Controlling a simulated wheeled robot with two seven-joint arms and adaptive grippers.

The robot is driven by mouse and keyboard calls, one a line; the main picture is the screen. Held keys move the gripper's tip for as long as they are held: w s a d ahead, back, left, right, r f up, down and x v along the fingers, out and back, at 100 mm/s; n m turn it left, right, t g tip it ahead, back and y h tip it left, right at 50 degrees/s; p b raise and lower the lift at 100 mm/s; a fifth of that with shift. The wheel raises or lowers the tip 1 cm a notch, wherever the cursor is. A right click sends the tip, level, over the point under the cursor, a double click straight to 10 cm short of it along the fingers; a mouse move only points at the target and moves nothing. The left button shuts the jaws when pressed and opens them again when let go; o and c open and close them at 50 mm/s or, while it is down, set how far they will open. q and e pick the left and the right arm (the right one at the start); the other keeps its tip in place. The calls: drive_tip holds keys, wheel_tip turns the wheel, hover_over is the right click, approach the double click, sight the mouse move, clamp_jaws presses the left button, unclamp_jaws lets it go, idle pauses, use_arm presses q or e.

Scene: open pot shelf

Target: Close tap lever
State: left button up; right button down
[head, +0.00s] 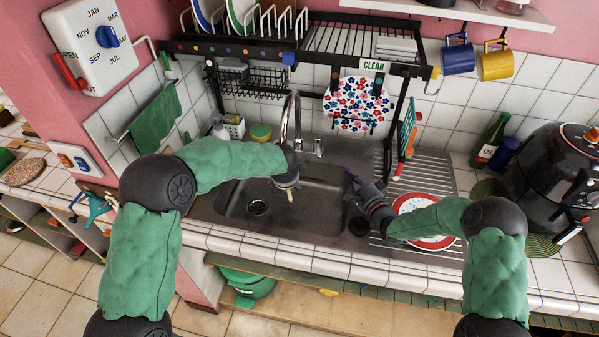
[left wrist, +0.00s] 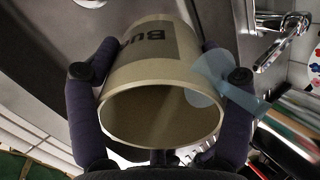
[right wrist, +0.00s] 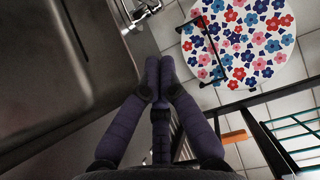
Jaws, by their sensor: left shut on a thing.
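The chrome tap (head: 291,115) rises at the back of the steel sink, with a small chrome lever part (head: 318,148) to its right. Tap metal also shows at the top right of the left wrist view (left wrist: 283,38) and at the top of the right wrist view (right wrist: 140,14). My left gripper (head: 289,187) is over the basin, its fingers around a beige cup (left wrist: 150,75) with dark lettering and its open end toward the camera. My right gripper (right wrist: 160,65) has its fingers together and empty, right of the basin and apart from the tap.
A black dish rack (head: 320,45) stands over the sink, with a flowered plate (head: 357,103) hanging below. A red-rimmed plate (head: 425,205) lies on the drainboard under my right arm. A green bottle (head: 490,142) and a black cooker (head: 555,175) stand at the right.

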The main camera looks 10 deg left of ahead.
sight(318, 146)
drive_tip(key=w+d+n+g+h, duration=0.1)
drive_tip(key=w+h, duration=0.1)
drive_tip(key=w, duration=0.1)
drive_tip(key=w+d+f+n+h, duration=0.1)
drive_tip(key=w+d+h, duration=0.1)
drive_tip(key=w, duration=0.2)
drive_tip(key=w+d+f+n+g+h, duration=0.1)
drive_tip(key=w+d+h, duration=0.1)
drive_tip(key=w, duration=0.1)
drive_tip(key=shift+w+d+n+g, duration=0.1)
drive_tip(key=shift+w+n+g, duration=0.05)
drive_tip(key=shift+n+g, duration=0.2)
drive_tip(key=shift+w+d+r+n+g+h, duration=0.25)
drive_tip(key=shift+w+n+g+h, duration=0.15)
drive_tip(key=shift+w+n+g, duration=0.25)
drive_tip(key=shift+r+n+g, duration=0.25)
drive_tip(key=shift+n+g, duration=0.05)
drive_tip(key=shift+n, duration=0.1)
drive_tip(key=shift+a+r+n+g, duration=0.2)
drive_tip(key=shift+r+n+g, duration=0.05)
drive_tip(key=shift+n+g, duration=0.15)
drive_tip(key=s+a+r+n+g+y, duration=0.3)
drive_tip(key=s+a+r+n+g, duration=0.2)
drive_tip(key=a+r+n, duration=0.3)
drive_tip(key=x, duration=0.8)
drive_tip(key=shift+a+m+g, duration=0.3)
drive_tip(key=shift+a, duration=0.1)
drive_tip(key=shift+f, duration=0.1)
